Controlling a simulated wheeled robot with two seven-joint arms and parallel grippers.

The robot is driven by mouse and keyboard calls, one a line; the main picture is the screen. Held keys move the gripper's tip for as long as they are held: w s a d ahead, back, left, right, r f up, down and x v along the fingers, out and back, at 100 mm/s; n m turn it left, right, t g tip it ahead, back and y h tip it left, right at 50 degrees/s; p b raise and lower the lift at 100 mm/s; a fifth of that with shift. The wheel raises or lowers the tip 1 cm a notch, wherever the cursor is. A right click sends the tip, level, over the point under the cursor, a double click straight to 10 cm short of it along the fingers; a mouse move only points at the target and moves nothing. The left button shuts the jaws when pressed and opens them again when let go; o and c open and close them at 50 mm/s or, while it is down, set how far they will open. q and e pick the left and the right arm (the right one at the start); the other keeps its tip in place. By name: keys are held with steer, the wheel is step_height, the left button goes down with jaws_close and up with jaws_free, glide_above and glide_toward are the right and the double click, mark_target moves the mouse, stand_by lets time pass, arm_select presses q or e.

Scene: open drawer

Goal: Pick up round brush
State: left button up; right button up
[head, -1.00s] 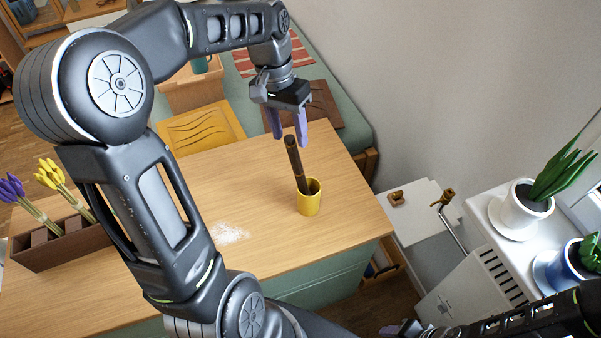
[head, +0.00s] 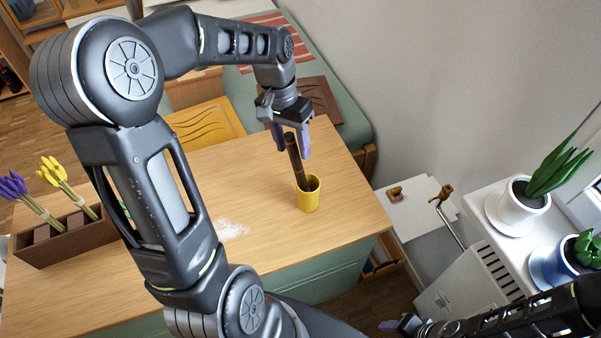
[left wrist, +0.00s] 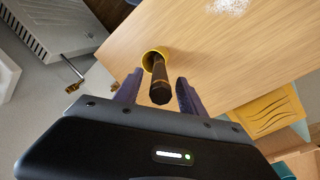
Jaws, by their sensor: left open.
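The round brush (head: 295,158) is a dark brown stick standing tilted in a yellow cup (head: 310,197) on the wooden table. Its lower end is hidden inside the cup. My left gripper (head: 290,144) is open, with its purple fingers on either side of the brush's upper end. In the left wrist view the brush (left wrist: 159,80) points up between the two open fingers (left wrist: 159,92), with a gap on both sides, and the yellow cup (left wrist: 150,56) lies beyond it. My right gripper (head: 395,326) shows only in part at the bottom of the head view.
A patch of white powder (head: 232,229) lies on the table (head: 250,180) left of the cup. A brown box of flowers (head: 70,243) stands at the left. Potted plants (head: 517,209) stand on a white surface at the right.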

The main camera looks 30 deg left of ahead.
mark_target(295, 155)
arm_select(q)
steer(key=f, duration=0.3)
steer(key=shift+d+f, duration=0.15)
steer(key=shift+d, duration=0.15)
steer(key=shift+c, duration=0.6)
jaws_close()
stand_by(0.9)
